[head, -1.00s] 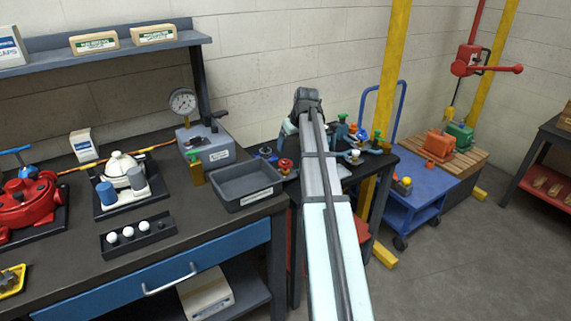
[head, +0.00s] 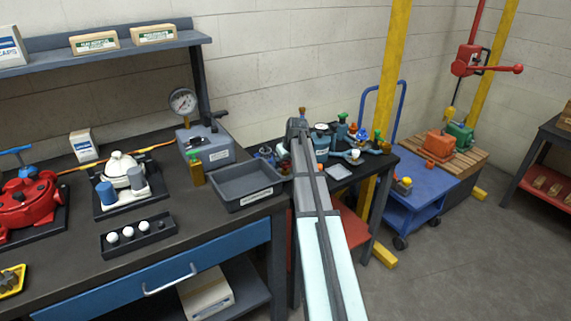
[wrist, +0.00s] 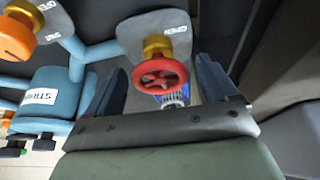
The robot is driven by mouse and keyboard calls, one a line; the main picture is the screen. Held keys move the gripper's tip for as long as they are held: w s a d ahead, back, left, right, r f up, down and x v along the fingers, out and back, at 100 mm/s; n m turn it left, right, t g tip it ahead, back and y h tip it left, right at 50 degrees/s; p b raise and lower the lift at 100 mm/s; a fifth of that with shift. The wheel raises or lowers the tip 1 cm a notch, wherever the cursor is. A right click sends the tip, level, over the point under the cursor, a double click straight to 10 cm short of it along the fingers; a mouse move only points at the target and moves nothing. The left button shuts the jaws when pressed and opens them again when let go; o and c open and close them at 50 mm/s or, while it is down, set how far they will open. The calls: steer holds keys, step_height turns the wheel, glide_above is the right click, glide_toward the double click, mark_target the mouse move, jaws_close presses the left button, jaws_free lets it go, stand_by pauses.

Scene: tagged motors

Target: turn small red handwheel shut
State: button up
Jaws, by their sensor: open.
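The small red handwheel (wrist: 161,74) shows in the wrist view, on a brass stem below a grey tag plate (wrist: 155,32). My gripper (wrist: 160,65) is open, with one blue finger to each side of the wheel in the picture. I see gaps on both sides, and no contact shows. Whether the fingers are level with the wheel in depth I cannot tell. In the head view my arm reaches over the small dark table and hides the handwheel and my fingertips.
An orange knob (wrist: 17,38) on blue pipework and a labelled blue body (wrist: 48,98) lie left of the handwheel. In the head view, a grey bin (head: 246,186) sits left of my arm, and a blue cart (head: 416,201) stands to the right.

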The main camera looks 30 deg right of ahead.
steer(key=shift+f, duration=0.1)
steer(key=shift+c, duration=0.2)
steer(key=c, duration=1)
steer(key=shift+m+h, duration=0.3)
steer(key=shift+m, duration=0.5)
steer(key=o, duration=1)
steer(key=shift+o, duration=0.2)
steer(key=d+v, duration=0.1)
steer(key=v, duration=1.2)
steer(key=shift+a+r, duration=0.45)
steer(key=shift+a, duration=0.05)
